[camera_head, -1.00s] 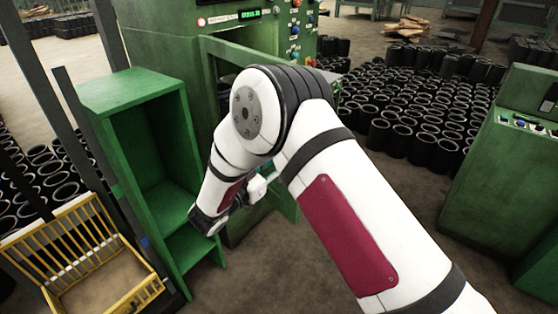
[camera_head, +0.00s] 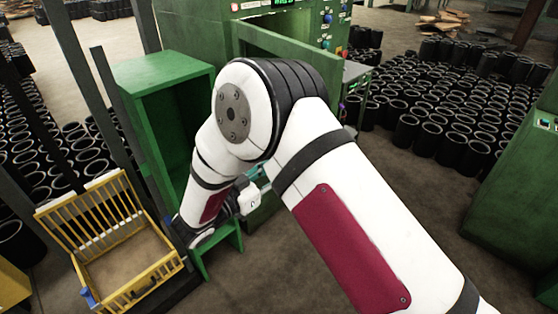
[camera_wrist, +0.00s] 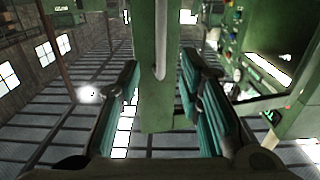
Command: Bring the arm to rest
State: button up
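My arm crosses the middle of the head view, bent at the elbow. The wrist is low, in front of the green cabinet (camera_head: 165,70). My gripper (camera_wrist: 161,68) shows in the wrist view with its two teal-padded fingers wide apart and nothing between them. In the head view it is mostly hidden behind the arm; only a bit of teal shows beside the wrist. A green upright panel or post (camera_wrist: 160,100) stands behind the gap between the fingers in the wrist view.
A yellow wire crate (camera_head: 125,265) stands at the lower left, close to my wrist. A green machine (camera_head: 190,25) with buttons is behind the arm. Many black rubber sleeves (camera_head: 455,150) stand on the floor at right. Another green cabinet (camera_head: 515,190) is at the right edge.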

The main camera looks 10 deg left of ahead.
jog(key=w+d+r+n+y, duration=0.1)
jog(key=w+r+n+y, duration=0.1)
jog(key=w+r+y, duration=0.6)
jog(key=w+d+r+n+y, duration=0.1)
jog(key=w+d+r+y, duration=0.15)
jog(key=r, duration=0.85)
jog(key=s+d+r+n+g+y, duration=0.2)
jog(key=s+d+r+n+y, duration=0.1)
jog(key=s+d+r+y, duration=0.25)
jog(key=s+d+f+g+h, duration=0.1)
jog(key=s+d+g+h, duration=0.1)
jog(key=s+d, duration=0.4)
jog(key=s+d+f+g+h, duration=0.1)
jog(key=s+d, duration=0.6)
jog(key=s, duration=0.7)
jog(key=s+d+f+n+g+h+b, duration=0.1)
jog(key=s+d+f+g+h, duration=0.1)
jog(key=s+d+g, duration=0.2)
jog(key=s+d, duration=0.3)
jog(key=s, duration=0.3)
jog(key=shift+f+h, duration=0.3)
jog(key=shift+f, duration=0.05)
